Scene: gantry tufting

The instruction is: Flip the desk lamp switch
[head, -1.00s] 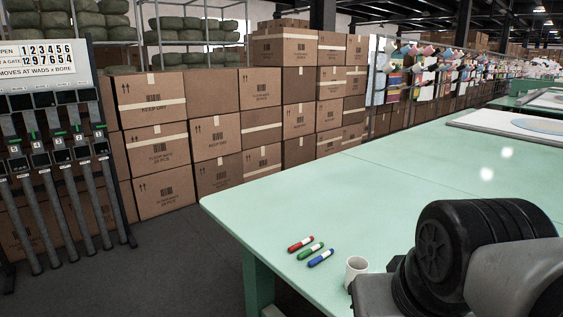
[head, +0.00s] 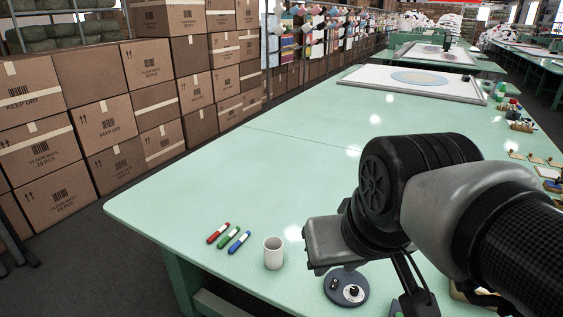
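A round blue-grey base (head: 347,298), which looks like the desk lamp's, stands on the green table just below my arm in the picture. It carries a pale disc with a dark knob and a small dark part beside it, possibly the switch. Thin black rods (head: 408,275) show to its right below my arm; I cannot tell whether they belong to the lamp. The lamp's head is not visible, and my arm covers the area behind the base. I cannot make out my gripper's fingers.
A framed white panel (head: 380,84) lies farther back. Small items line the right edge. The middle is clear.

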